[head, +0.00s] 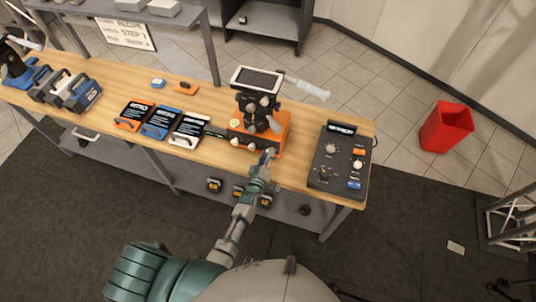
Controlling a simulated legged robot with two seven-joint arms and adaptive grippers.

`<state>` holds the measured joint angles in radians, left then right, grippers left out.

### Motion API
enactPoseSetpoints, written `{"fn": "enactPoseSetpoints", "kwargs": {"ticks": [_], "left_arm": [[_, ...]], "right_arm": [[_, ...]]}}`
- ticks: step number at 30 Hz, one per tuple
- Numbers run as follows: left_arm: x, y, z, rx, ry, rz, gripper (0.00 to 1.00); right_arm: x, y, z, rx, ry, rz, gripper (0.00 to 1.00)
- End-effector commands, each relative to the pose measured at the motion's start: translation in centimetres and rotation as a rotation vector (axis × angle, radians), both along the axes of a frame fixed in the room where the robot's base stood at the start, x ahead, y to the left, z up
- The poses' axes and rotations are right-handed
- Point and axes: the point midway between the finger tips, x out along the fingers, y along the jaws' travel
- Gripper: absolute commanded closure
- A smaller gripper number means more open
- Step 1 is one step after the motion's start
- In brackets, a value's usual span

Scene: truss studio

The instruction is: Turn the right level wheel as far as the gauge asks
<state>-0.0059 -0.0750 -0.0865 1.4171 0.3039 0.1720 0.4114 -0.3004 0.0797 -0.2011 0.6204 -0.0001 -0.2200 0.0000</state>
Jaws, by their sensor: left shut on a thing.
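An orange levelling base (283,128) stands on the wooden table and carries a black camera head (252,118) with a screen (257,79) on top. Small pale wheels show along its front edge, one at the left (235,142) and one near the middle (251,147). My left gripper (268,154) reaches up from below to the front right of the base and is shut on the right level wheel, which it mostly hides. A small round pale-green dial (234,122) sits at the base's left; its reading is too small to tell. My right gripper is out of view.
A dark control panel (320,178) with knobs lies to the right. Three labelled cards (160,122) lie to the left, near blue-and-grey cases (83,95). A white handle (308,88) sticks out right of the screen. A red bin (446,127) stands on the floor.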

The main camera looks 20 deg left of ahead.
Motion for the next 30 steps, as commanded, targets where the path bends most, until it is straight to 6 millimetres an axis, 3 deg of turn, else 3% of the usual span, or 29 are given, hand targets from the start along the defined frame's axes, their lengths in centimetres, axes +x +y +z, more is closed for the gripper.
{"fn": "enactPoseSetpoints", "kwargs": {"ticks": [3,4,6,7,19,30], "left_arm": [[0.0,0.0,0.0,0.001,-0.001,0.001,1.00],[0.0,0.0,0.0,0.001,-0.001,0.001,0.63],[0.0,0.0,0.0,0.001,-0.001,0.001,0.45],[0.0,0.0,0.0,0.001,-0.001,0.001,0.42],[-0.9,0.0,-0.1,0.002,0.001,0.001,0.42],[-8.7,0.3,-0.2,0.003,0.003,-0.001,0.42]], "right_arm": [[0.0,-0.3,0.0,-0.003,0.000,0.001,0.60],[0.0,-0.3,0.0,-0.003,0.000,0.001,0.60],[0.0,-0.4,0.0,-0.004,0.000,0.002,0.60],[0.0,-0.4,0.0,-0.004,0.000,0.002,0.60],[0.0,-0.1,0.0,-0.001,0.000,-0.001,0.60],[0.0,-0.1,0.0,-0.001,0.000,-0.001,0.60]]}}
